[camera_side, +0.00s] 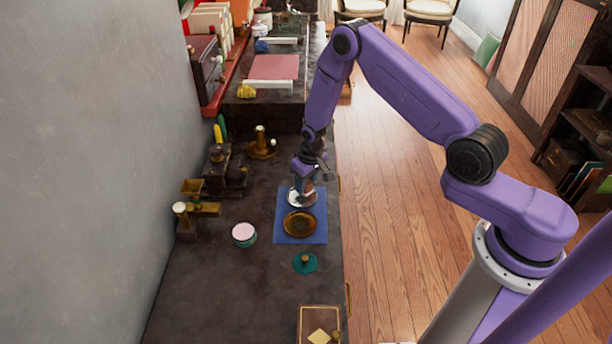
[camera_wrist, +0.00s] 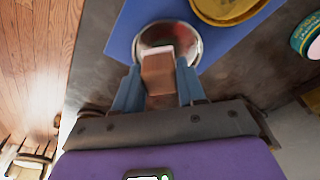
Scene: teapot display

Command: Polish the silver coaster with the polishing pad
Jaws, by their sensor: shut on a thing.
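The silver coaster (camera_side: 294,199) lies on a blue mat (camera_side: 281,232), at its far end in the side view. It also shows as a shiny round disc in the wrist view (camera_wrist: 193,45). My gripper (camera_side: 305,183) is over the coaster, pointing down. In the wrist view my gripper (camera_wrist: 158,88) is shut on a brown block with a pale face, the polishing pad (camera_wrist: 158,74). The pad is over the coaster; I cannot tell whether it touches it. A gold coaster (camera_side: 300,224) lies on the mat nearer the side camera.
A round tin (camera_side: 244,235) stands left of the mat. A teal round piece with a brass knob (camera_side: 305,263) is on the near side. Brass and dark objects (camera_side: 222,172) line the wall. A box (camera_side: 319,325) is at the front edge. The counter at front left is clear.

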